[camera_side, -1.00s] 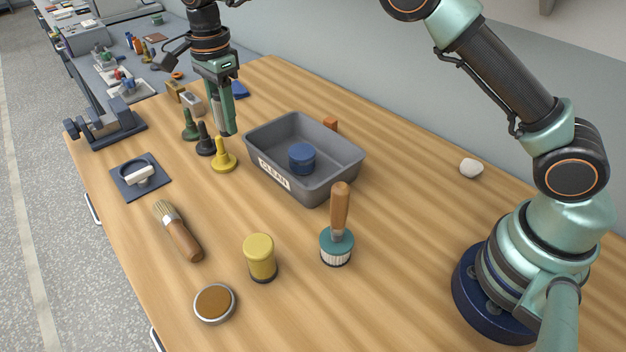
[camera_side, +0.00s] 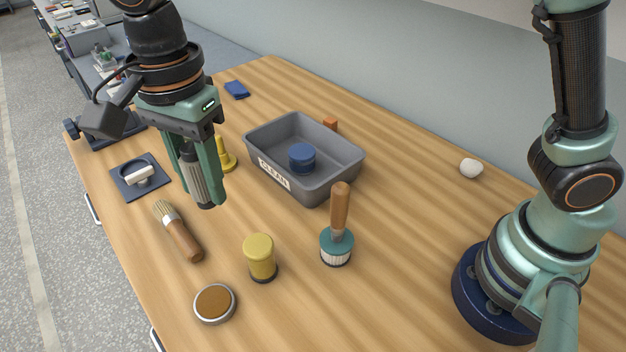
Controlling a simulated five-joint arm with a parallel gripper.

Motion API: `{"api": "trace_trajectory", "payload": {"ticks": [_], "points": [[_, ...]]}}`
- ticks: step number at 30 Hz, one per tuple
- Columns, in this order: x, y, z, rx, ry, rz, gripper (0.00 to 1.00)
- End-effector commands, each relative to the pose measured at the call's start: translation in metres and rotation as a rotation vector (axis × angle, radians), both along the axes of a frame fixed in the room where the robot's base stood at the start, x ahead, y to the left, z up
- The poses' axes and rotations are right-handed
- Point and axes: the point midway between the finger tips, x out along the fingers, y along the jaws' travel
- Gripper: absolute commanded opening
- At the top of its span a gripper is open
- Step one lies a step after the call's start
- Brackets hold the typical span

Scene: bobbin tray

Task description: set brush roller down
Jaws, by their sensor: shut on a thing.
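My gripper (camera_side: 205,200) is at the left of the side view, pointing down, with its two green fingers shut on a grey ribbed cylinder with dark ends, which looks like the brush roller (camera_side: 199,180). The roller is upright between the fingers, and its lower end shows near the fingertips. It appears to hang over the table, but the gap below it is hard to judge. The fingers hide part of its sides.
A grey CLEAN tray (camera_side: 343,178) holding a blue cylinder (camera_side: 302,158) stands right of the gripper. Near it are a yellow peg (camera_side: 226,158), dark pad (camera_side: 129,187), paintbrush (camera_side: 180,236), yellow jar (camera_side: 260,256), round tin (camera_side: 215,303) and teal brush (camera_side: 337,247). Right table is mostly clear.

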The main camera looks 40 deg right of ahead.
Motion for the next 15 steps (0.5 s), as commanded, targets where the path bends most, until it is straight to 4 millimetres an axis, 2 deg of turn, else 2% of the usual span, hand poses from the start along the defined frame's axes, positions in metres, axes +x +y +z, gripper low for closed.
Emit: {"api": "trace_trajectory", "payload": {"ticks": [1, 6, 10, 15], "points": [[-0.021, 0.005, 0.0, 0.0, 0.0, 0.036, 0.0], [-0.073, 0.011, -0.004, 0.001, -0.001, 0.117, 0.0], [-0.098, 0.011, -0.008, 0.0, 0.0, 0.157, 0.0], [-0.112, 0.01, -0.015, -0.001, 0.002, 0.179, 0.0]]}}
